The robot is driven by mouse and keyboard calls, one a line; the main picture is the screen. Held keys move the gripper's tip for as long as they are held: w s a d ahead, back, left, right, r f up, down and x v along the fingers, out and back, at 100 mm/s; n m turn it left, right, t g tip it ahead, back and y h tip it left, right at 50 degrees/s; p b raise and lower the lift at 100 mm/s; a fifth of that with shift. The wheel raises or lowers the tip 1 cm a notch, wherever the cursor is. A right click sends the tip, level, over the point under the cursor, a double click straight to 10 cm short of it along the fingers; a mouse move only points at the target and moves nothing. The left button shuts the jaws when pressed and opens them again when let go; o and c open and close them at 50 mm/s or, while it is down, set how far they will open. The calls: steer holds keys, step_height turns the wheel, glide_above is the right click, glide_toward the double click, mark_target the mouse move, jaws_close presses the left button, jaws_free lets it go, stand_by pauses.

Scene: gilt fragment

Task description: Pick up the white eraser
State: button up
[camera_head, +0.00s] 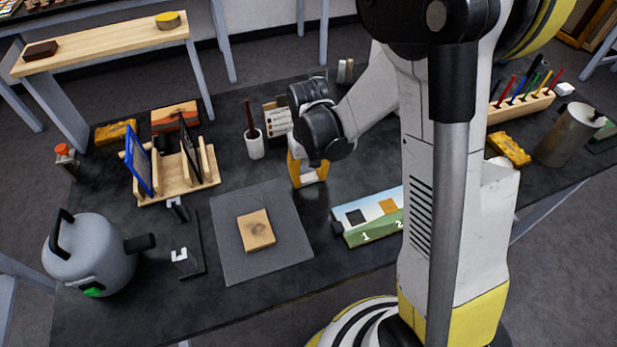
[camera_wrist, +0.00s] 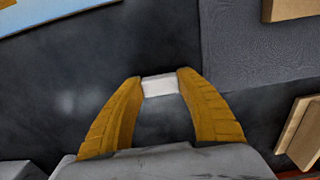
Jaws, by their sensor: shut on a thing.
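The white eraser (camera_wrist: 159,87) is a small pale block between the tips of my gripper's two yellow fingers in the wrist view. My gripper (camera_head: 308,181) is shut on it, with a fingertip at each end. In the head view the gripper points down over the dark table, just beyond the upper right corner of the grey mat (camera_head: 225,215).
A wooden block (camera_head: 257,230) lies on the mat. A white cup (camera_head: 254,146) with a brown handle stands behind left. A wooden rack (camera_head: 205,170) and a grey kettle (camera_head: 92,262) stand at left.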

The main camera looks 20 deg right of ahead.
mark_target(309, 177)
steer(key=shift+r, duration=0.1)
step_height(309, 177, up, 4)
steer(key=shift+r+p, duration=0.25)
steer(key=shift+p, duration=0.95)
steer(key=s+d+r+p, duration=0.3)
steer(key=s+d+r, duration=0.3)
steer(key=d, duration=0.4)
steer(key=shift+r, duration=0.15)
steer(key=shift+o, duration=1)
steer(key=shift+c, duration=1)
